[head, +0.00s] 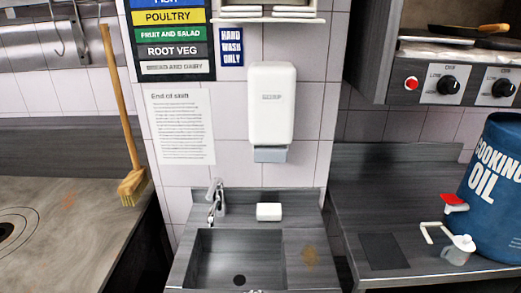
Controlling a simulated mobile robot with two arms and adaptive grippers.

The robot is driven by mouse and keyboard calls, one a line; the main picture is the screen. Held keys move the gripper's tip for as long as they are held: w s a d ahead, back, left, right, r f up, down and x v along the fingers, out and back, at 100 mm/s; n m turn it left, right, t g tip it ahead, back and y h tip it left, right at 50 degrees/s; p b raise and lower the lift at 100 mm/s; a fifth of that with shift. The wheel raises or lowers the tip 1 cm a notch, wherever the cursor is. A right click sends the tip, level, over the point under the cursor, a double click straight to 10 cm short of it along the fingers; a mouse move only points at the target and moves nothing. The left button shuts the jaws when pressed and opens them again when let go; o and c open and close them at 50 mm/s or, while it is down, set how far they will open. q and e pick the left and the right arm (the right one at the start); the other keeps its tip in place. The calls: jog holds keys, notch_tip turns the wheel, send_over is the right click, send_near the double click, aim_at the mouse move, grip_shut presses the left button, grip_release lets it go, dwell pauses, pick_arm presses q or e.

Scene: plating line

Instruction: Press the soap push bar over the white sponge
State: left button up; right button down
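A white soap dispenser (272,104) hangs on the tiled wall above the hand sink. Its grey push bar (270,155) sticks out at the bottom edge of the dispenser. The white sponge (269,211) lies on the back ledge of the sink, right of the tap and below the push bar, with a clear gap between them. Neither of my grippers shows in the head view.
The sink basin (238,258) has a metal tap (216,201) at its back left. A blue cooking oil drum (494,195) stands on the right counter (345,205). A broom (122,115) leans at the left. The space before the dispenser looks clear.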

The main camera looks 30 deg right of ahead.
aim_at(271, 155)
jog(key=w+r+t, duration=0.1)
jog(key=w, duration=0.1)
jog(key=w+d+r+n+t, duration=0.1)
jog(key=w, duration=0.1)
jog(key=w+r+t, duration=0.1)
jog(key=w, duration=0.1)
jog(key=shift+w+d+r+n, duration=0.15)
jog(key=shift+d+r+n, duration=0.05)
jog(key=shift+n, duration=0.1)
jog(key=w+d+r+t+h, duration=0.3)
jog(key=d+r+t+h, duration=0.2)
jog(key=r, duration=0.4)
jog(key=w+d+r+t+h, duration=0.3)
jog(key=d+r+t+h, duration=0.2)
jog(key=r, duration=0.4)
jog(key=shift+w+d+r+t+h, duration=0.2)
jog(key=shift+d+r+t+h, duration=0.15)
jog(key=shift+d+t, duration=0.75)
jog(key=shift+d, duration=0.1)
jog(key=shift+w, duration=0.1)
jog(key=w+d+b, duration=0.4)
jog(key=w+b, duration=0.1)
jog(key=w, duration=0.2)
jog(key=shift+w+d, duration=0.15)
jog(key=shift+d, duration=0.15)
